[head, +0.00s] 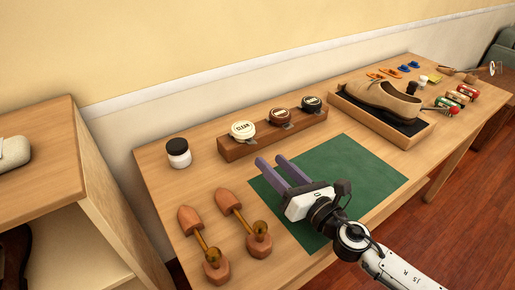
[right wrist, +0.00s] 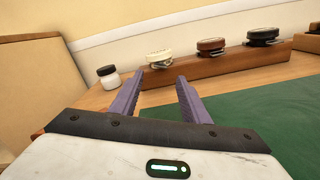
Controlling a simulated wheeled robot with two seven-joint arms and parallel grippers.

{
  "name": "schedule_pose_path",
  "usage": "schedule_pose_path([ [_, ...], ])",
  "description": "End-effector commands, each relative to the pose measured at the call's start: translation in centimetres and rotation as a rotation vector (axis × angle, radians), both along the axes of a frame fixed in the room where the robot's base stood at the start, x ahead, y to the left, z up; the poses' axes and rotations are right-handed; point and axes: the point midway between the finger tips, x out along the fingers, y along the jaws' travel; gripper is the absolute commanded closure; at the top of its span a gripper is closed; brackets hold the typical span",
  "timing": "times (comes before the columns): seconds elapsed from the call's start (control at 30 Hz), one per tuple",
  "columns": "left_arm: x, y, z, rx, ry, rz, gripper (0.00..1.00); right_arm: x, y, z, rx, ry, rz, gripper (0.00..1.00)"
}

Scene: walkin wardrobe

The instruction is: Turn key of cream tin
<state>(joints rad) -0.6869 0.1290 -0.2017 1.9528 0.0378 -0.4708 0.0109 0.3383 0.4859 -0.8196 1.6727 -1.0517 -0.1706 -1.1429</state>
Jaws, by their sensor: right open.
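The cream tin (head: 243,130) is the pale round tin at the left end of a wooden block (head: 265,142). A brown tin (head: 279,116) and a black tin (head: 311,104) sit to its right on the block. In the right wrist view the cream tin (right wrist: 159,55) has a small metal key (right wrist: 160,64) below its lid on the near side. My right gripper (head: 278,165) is open and empty, its purple fingers pointing toward the block, short of the cream tin. It also shows in the right wrist view (right wrist: 157,90). My left gripper is not in view.
A white jar with a black lid (head: 178,153) stands left of the block. Two wooden shoe trees (head: 212,258) lie at the front left. A green mat (head: 345,172) lies under my right gripper. A tan shoe (head: 385,100) rests in a wooden tray (head: 407,139) to the right.

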Motion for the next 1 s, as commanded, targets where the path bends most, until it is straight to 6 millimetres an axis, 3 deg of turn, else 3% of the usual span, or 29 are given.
schedule_pose_path([
  [0.1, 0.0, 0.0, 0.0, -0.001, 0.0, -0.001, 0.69, 2.1, 1.4, 0.1, 0.002, -0.002, -0.001, 0.58],
  [0.33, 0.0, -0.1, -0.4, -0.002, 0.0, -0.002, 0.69, 5.0, 3.2, 0.0, 0.002, 0.0, -0.003, 0.58],
  [0.77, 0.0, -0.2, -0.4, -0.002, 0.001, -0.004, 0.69, 5.9, 3.8, 0.0, 0.002, 0.001, -0.002, 0.58],
  [1.0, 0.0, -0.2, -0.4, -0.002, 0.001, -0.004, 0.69, 5.9, 3.8, 0.0, 0.002, 0.001, -0.002, 0.97],
])
